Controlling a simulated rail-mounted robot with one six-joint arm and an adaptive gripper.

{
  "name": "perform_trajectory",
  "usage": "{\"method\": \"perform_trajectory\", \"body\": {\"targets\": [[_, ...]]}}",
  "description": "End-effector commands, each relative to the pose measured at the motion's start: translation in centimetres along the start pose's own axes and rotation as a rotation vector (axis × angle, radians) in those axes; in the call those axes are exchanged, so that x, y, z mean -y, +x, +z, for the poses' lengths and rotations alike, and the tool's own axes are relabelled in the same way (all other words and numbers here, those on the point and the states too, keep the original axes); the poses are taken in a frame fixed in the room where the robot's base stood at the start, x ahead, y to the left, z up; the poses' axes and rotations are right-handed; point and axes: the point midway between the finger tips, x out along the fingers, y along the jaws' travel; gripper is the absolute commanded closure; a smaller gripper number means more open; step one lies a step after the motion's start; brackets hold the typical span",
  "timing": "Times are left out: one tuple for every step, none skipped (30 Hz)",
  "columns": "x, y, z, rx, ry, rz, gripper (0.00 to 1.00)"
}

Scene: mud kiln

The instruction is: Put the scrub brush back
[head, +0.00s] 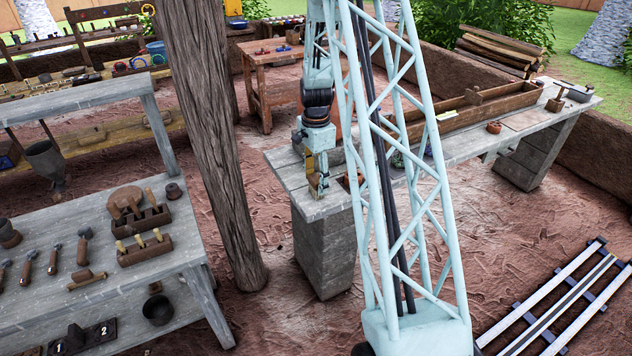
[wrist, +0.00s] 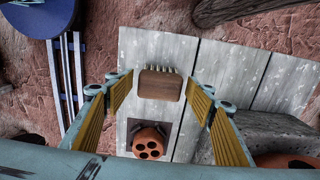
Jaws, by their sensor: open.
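The scrub brush (wrist: 160,84) shows in the wrist view as a brown wooden block with pale bristles along its upper edge. It appears between the spread fingers of my gripper (wrist: 160,94), with gaps to both yellow pads. I cannot tell its exact height relative to the fingertips. In the head view my gripper (head: 318,188) points down at the near left end of the grey bench (head: 320,207); the brush is not discernible there. Below the brush in the wrist view, a round terracotta piece with several dark holes (wrist: 150,144) sits on a dark square.
A grey block (wrist: 268,133) and a terracotta rim (wrist: 284,160) lie to the right in the wrist view. A long wooden trough (head: 488,112) and a small terracotta pot (head: 494,127) stand farther along the bench. A thick wooden post (head: 215,130) stands left of it.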

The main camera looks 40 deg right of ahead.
Motion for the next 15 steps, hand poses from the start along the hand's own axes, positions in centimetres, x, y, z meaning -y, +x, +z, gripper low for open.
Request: {"method": "perform_trajectory", "body": {"targets": [[0.0,-0.5,0.0,0.0,0.0,-0.001,0.5],[0.0,-0.8,0.0,0.0,0.0,-0.001,0.5],[0.1,-1.2,0.0,-0.001,0.0,-0.002,0.5],[0.1,-1.5,0.0,-0.001,0.0,-0.002,0.5],[0.1,-1.9,0.0,-0.001,0.0,-0.002,0.5],[0.1,-2.3,0.0,-0.001,0.0,-0.002,0.5],[0.0,-2.7,0.0,-0.001,0.0,-0.002,0.5],[0.0,-3.1,0.0,-0.001,0.0,-0.002,0.5],[0.1,-3.7,0.0,-0.001,0.0,-0.002,0.5],[0.1,-4.2,0.0,-0.001,0.0,-0.002,0.5],[0.1,-4.6,0.0,-0.001,0.0,-0.003,0.5],[0.1,-5.1,0.0,-0.001,0.0,-0.002,0.5],[0.0,-5.5,0.0,0.0,0.0,-0.001,0.5],[0.0,-6.0,0.0,0.0,0.0,-0.001,0.5],[0.1,-6.6,0.0,-0.001,0.0,-0.002,0.5]]}}
